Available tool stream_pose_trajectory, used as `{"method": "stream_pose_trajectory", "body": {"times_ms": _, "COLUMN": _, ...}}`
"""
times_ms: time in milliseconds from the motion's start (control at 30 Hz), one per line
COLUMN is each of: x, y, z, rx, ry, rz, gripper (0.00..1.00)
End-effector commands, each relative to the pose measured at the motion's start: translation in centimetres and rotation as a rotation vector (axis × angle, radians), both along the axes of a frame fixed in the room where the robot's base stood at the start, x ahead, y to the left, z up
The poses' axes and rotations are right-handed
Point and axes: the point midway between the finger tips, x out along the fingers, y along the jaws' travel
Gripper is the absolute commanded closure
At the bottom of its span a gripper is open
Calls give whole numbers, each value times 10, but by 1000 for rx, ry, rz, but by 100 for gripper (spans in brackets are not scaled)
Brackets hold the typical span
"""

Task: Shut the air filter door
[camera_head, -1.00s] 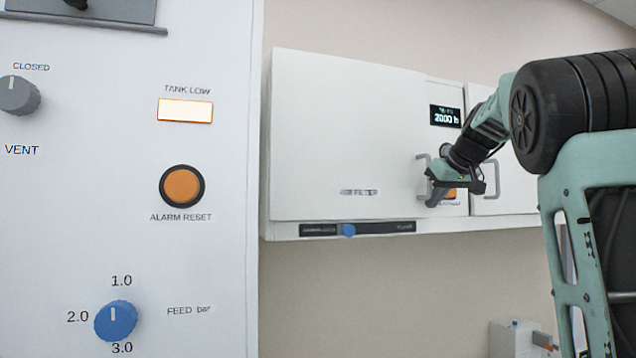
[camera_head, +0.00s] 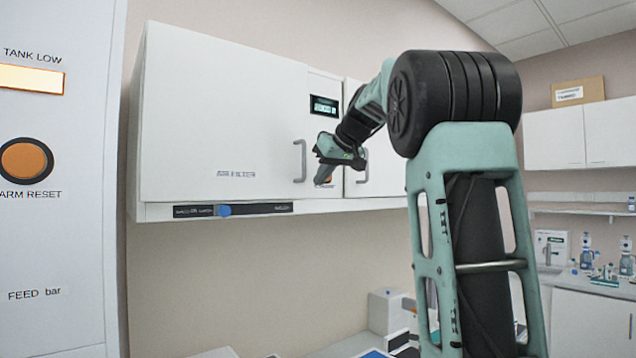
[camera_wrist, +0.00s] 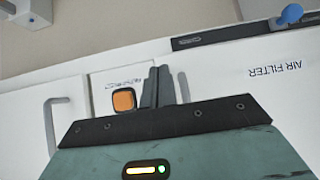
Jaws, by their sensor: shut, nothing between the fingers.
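The air filter door (camera_head: 225,120) is the wide white left door of the wall cabinet, with a grey bar handle (camera_head: 300,160) at its right edge. It looks flush or nearly flush with the cabinet front; a small gap cannot be ruled out. The wrist view shows the door upside down, with its lettering (camera_wrist: 266,71) at right and its handle (camera_wrist: 184,87). My gripper (camera_head: 324,180) is shut and empty, in front of the narrow panel just right of the handle. Its closed fingers (camera_wrist: 157,86) show between that handle and the orange button (camera_wrist: 123,100).
The narrow panel carries a lit display (camera_head: 324,106). A right-hand cabinet door with its own handle (camera_head: 362,165) stands beside it. A slider strip with a blue knob (camera_head: 225,210) runs below the air filter door. A white control panel (camera_head: 60,240) stands close at left.

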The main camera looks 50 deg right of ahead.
Motion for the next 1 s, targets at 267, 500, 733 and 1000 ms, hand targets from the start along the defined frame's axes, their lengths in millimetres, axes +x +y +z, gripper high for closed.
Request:
{"method": "stream_pose_trajectory", "body": {"times_ms": 267, "x": -27, "y": 7, "z": 21, "rx": 0, "ry": 2, "rz": -1, "gripper": 100}}
{"method": "stream_pose_trajectory", "body": {"times_ms": 500, "x": -53, "y": 13, "z": 46, "rx": 1, "ry": 3, "rz": -1, "gripper": 100}}
{"method": "stream_pose_trajectory", "body": {"times_ms": 733, "x": -62, "y": 16, "z": 55, "rx": 2, "ry": 5, "rz": 0, "gripper": 100}}
{"method": "stream_pose_trajectory", "body": {"times_ms": 1000, "x": -63, "y": 16, "z": 55, "rx": 3, "ry": 5, "rz": -1, "gripper": 100}}
